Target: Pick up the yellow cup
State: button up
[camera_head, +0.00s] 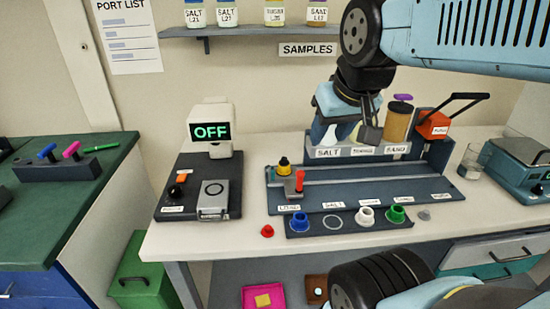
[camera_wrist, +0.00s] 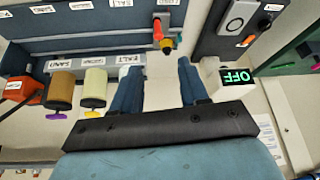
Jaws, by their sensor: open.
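A small yellow piece with a dark top (camera_head: 283,166), which looks like the yellow cup, stands at the left end of the grey rail unit (camera_head: 400,187), just behind a red handle (camera_head: 299,178). In the wrist view its yellow and dark parts (camera_wrist: 168,45) show beside the red handle, beyond my fingertips. My gripper (camera_head: 334,132) hangs over the back of the bench, in front of the labelled jar rack, to the right of and higher than the yellow piece. In the wrist view my gripper (camera_wrist: 158,68) has its blue fingers apart with nothing between them.
A tray (camera_head: 310,232) at the front holds blue (camera_head: 299,220), white (camera_head: 365,216) and green (camera_head: 396,214) cups and an empty ring. A red piece (camera_head: 267,231) lies left of it. The OFF device (camera_head: 211,132) stands left. Jars (camera_head: 398,122) stand right of my gripper.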

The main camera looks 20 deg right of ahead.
jog(key=shift+w, duration=0.15)
jog(key=shift+w+r, duration=0.1)
jog(key=shift+w, duration=0.05)
jog(key=n+g, duration=0.2)
jog(key=g, duration=0.2)
send_over(285, 158)
jog(key=s, duration=0.2)
notch_tip(285, 158, down, 10)
jog(key=f, duration=0.4)
jog(key=w+f, duration=0.1)
jog(key=f, duration=0.4)
jog(key=w+f, duration=0.1)
jog(key=f, duration=0.3)
jog(key=shift+f, duration=0.3)
jog(key=shift+c, duration=0.2)
